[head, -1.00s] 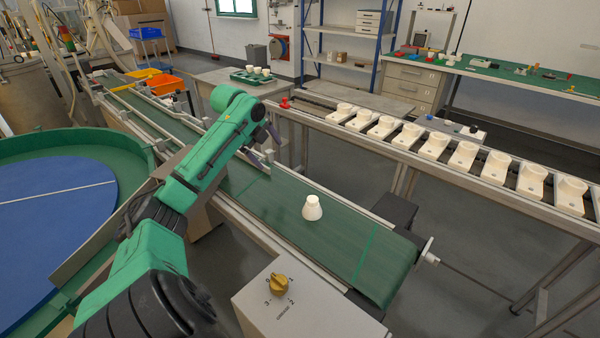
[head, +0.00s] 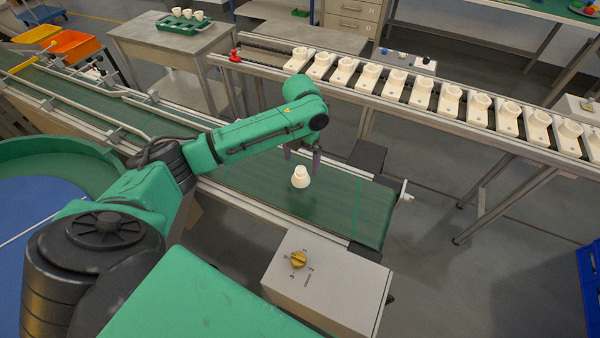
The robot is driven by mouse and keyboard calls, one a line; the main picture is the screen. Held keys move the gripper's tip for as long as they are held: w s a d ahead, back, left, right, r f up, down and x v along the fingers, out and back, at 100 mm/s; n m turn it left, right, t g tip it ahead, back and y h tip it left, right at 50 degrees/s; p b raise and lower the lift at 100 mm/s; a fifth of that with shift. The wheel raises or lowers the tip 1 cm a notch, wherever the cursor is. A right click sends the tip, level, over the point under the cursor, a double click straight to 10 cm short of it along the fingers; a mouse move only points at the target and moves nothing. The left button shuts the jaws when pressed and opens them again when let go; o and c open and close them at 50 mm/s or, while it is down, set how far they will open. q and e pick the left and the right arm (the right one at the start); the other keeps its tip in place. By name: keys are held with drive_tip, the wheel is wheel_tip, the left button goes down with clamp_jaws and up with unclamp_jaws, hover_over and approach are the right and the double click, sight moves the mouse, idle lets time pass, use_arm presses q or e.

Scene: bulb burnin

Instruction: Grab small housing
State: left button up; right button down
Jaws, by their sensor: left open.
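A small white housing (head: 301,178) stands upright on the green conveyor belt (head: 335,205), near the belt's right end. It is round, with a wider base and a narrower top. My left gripper (head: 303,157) is above and just behind the housing in the picture, its fingers pointing down. The fingers are apart and nothing is between them. I cannot tell the exact height gap to the housing. My right gripper is not in view.
A grey control box (head: 330,290) with a yellow knob (head: 298,259) stands in front of the belt. A rail (head: 440,115) behind carries several white sockets. A green tray (head: 184,24) with white cups sits on a table at the back. A blue crate (head: 588,270) is at the right edge.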

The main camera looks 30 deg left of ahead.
sight(301, 169)
use_arm(q)
wheel_tip(301, 169, down, 6)
drive_tip(key=shift+r+p, duration=0.2)
drive_tip(key=shift+p, duration=0.25)
drive_tip(key=shift+f, duration=0.25)
drive_tip(key=c, duration=1.3)
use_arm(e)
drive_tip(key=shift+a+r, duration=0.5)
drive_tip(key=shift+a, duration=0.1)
use_arm(q)
drive_tip(key=shift+r, duration=0.15)
